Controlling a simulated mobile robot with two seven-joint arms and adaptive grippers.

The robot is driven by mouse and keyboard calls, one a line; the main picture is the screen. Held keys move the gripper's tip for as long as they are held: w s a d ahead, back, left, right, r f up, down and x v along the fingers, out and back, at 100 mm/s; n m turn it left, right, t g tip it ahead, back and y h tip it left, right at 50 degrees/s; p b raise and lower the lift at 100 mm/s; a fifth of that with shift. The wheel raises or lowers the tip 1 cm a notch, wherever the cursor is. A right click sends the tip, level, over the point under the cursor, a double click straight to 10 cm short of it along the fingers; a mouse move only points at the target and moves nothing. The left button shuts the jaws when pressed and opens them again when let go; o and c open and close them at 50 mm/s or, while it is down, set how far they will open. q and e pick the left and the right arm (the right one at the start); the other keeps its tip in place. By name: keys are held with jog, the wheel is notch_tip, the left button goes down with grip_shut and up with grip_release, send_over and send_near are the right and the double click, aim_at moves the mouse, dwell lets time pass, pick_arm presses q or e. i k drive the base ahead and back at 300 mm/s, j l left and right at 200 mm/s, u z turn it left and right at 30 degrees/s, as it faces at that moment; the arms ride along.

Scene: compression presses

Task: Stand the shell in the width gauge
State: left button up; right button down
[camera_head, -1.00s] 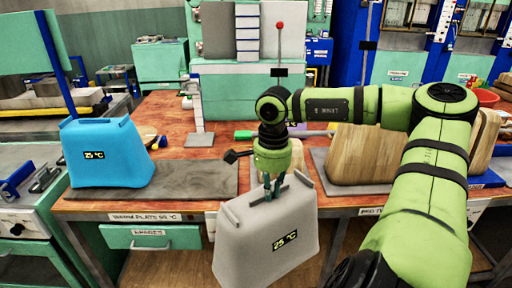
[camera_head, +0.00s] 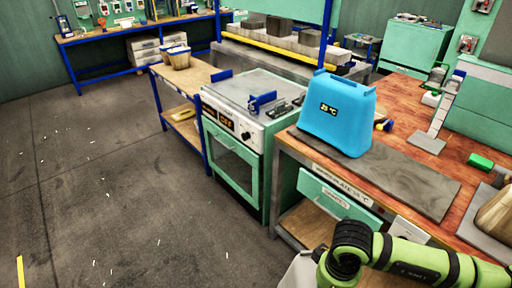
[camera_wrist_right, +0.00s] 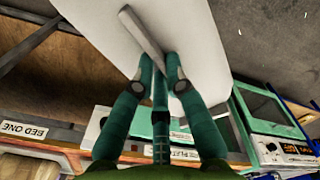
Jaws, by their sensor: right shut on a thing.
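My right gripper (camera_wrist_right: 160,78) is shut on the top bar of the pale grey shell (camera_wrist_right: 95,20), which hangs from it. In the head view only a pale strip of this shell (camera_head: 298,272) shows at the bottom edge, beside my right wrist; the fingers are hidden there. A blue shell (camera_head: 338,118) marked 25 °C stands upright on a dark grey plate (camera_head: 415,185) on the wooden bench. I cannot make out for certain which fixture is the width gauge. My left gripper is not in view.
A green oven-like cabinet (camera_head: 235,160) with a blue clamp-like fitting (camera_head: 262,103) on top stands left of the bench. A low wooden table (camera_head: 190,75) with blue legs and a basket (camera_head: 178,57) is beyond it. The floor (camera_head: 110,190) at left is open.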

aim_at(238, 91)
jog(key=i+j+u, duration=0.2)
jog(key=i+j, duration=0.3)
jog(key=i+j+u, duration=0.2)
jog(key=i+j, duration=0.2)
jog(key=i, duration=0.2)
